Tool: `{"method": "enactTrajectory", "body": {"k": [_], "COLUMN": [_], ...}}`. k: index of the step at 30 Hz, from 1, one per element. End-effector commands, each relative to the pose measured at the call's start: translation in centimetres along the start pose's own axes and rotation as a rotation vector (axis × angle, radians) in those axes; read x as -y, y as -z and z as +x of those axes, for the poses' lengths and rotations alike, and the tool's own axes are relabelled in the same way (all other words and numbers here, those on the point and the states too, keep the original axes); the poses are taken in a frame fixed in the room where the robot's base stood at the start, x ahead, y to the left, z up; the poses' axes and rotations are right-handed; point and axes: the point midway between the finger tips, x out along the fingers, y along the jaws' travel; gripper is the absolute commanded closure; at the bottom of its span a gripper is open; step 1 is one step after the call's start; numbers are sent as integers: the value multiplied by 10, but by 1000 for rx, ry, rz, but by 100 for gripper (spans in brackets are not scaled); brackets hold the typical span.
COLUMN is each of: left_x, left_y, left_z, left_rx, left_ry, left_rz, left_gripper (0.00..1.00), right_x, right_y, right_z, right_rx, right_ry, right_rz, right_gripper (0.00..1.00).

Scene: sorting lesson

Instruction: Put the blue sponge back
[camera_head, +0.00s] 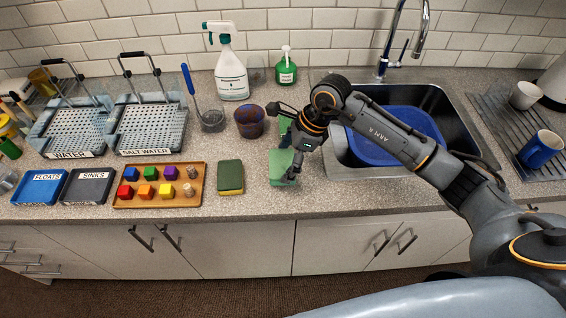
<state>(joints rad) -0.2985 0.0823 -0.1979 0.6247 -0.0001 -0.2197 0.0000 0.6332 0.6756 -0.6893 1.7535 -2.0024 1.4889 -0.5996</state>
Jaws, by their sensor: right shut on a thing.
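A pale blue-green sponge (280,164) is at the counter's front part, left of the sink. My right gripper (291,173) points down at it and is shut on it; the fingers and arm hide its right part. I cannot tell whether the sponge touches the counter. A second sponge (230,177), dark green with a yellow edge, lies flat to its left. My left gripper is not in view.
A dark green thing (284,127) stands partly hidden behind my right gripper. A wooden tray of coloured blocks (158,201) lies left of the dark green sponge. A dark cup (249,121) stands behind, and a sink with a blue basin (413,121) is right.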

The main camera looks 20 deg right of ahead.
Motion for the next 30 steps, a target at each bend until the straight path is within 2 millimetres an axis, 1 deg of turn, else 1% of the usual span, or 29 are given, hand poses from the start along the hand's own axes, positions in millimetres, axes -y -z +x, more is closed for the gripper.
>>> {"method": "enactTrajectory", "body": {"k": [4,6,9,12,19,22,23,24,25,30], "left_x": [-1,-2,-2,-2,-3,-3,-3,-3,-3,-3], "left_y": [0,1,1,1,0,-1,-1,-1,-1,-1], "left_z": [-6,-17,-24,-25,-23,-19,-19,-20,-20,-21], "left_rx": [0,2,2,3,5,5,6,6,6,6], "left_ry": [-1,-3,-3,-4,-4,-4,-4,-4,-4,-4], "left_rz": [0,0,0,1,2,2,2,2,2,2], "left_gripper": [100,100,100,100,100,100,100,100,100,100], "right_x": [3,2,2,3,3,3,3,3,3,3], "right_y": [-4,0,5,9,10,11,11,10,10,10], "right_z": [12,19,32,39,40,44,43,42,42,42], "right_rx": [1,-2,0,-1,-1,-1,0,0,0,0], "right_ry": [-3,-6,-4,-1,0,0,0,0,0,0], "right_rz": [0,3,2,-1,-2,-2,-2,-1,-1,-1], "right_gripper": [42,42,42,42,42,42,10,2,0,0]}}
